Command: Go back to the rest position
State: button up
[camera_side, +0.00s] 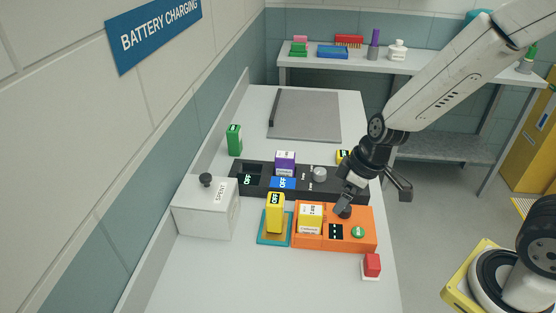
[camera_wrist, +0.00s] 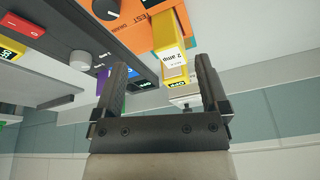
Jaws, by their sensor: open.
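My gripper (camera_side: 350,190) is over the right part of the bench in the side view, by the black charger strip (camera_side: 238,188) and the orange tester (camera_side: 366,242). It partly covers both. In the wrist view my gripper (camera_wrist: 161,68) has its two dark fingers spread apart with nothing held between them. Beyond the fingers there, a yellow battery with a white label (camera_wrist: 170,52) sits at the orange tester (camera_wrist: 118,32). In the side view this yellow battery (camera_side: 310,217) stands in the tester.
A yellow block (camera_side: 275,212) stands on a teal pad. A white SPENT box (camera_side: 207,218), green battery (camera_side: 234,140), purple battery (camera_side: 285,162) and red button (camera_side: 372,265) are nearby. A grey plate (camera_side: 305,115) lies behind; a shelf (camera_side: 440,68) stands at the back.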

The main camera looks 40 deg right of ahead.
jog(key=s+d+r+m+h, duration=0.1)
jog(key=s+d+m+h, duration=0.1)
jog(key=s+d+m, duration=0.2)
jog(key=shift+s+d+r+m, duration=0.3)
jog(key=shift+s+d+m, duration=0.1)
jog(key=shift+m, duration=0.4)
grip_shut()
dwell(1.4)
